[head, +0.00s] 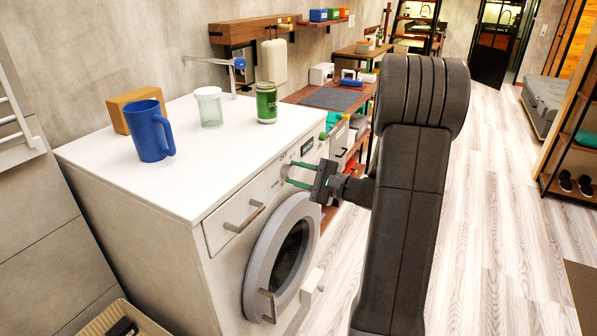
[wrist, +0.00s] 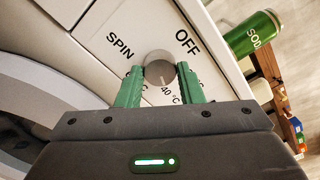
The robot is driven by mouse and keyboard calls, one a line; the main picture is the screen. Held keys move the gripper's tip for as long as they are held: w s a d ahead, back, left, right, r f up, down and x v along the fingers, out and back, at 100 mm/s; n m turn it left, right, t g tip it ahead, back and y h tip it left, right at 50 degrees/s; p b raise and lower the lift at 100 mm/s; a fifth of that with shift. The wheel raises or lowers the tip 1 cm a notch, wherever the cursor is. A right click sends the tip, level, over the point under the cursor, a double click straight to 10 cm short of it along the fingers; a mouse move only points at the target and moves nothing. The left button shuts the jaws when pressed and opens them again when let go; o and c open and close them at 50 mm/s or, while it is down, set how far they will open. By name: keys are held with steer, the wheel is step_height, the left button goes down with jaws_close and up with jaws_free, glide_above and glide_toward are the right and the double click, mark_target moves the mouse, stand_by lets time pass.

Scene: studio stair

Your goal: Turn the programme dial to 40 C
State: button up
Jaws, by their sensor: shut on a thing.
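The programme dial (wrist: 160,72) is a round grey knob on the washing machine's white front panel. In the wrist view my gripper (wrist: 160,76) has its two green fingers on either side of the dial, shut on it. OFF is printed above right of the dial, SPIN to its left, and 40 °C just below it. A faint mark on the dial seems to point down towards 40 °C, but it is too small to be sure. Another label by the left finger is mostly hidden. In the head view my gripper (head: 299,174) reaches the panel of the washing machine (head: 235,265).
On the machine's top stand a blue mug (head: 151,131), a lidded jar (head: 210,108), a green soda can (head: 266,103) and a wooden block (head: 135,107). A drawer handle (head: 245,217) and the round door (head: 285,255) lie below. The floor to the right is clear.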

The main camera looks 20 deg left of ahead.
steer(key=shift+m, duration=0.7)
steer(key=o, duration=1)
steer(key=shift+c, duration=0.2)
steer(key=shift+d, duration=0.1)
steer(key=s+d+b, duration=0.1)
steer(key=d, duration=1.2)
steer(key=shift+d, duration=0.35)
steer(key=shift+a, duration=0.1)
